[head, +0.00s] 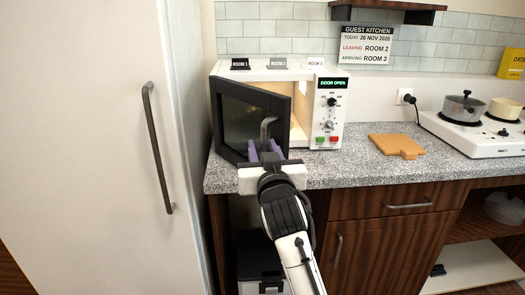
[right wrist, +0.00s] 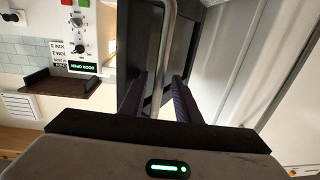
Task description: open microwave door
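The white microwave (head: 314,80) stands on the counter, and its green display reads DOOR OPEN. Its dark door (head: 230,118) is swung partway out to the left, with the lit inside showing past its edge. The grey bar handle (head: 267,126) is on the door's outer side; it also shows in the right wrist view (right wrist: 168,38). My right gripper (head: 267,151) is at the handle, with its purple fingers on either side of the bar. In the right wrist view the fingers (right wrist: 160,90) look apart, with gaps beside the bar. My left gripper is not in view.
A tall white cabinet (head: 90,120) with a long handle stands close on the left of the door. A cutting board (head: 397,145) and a hob (head: 475,135) with pots are on the counter to the right. Name cards stand on the microwave. A drawer (head: 390,203) is below.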

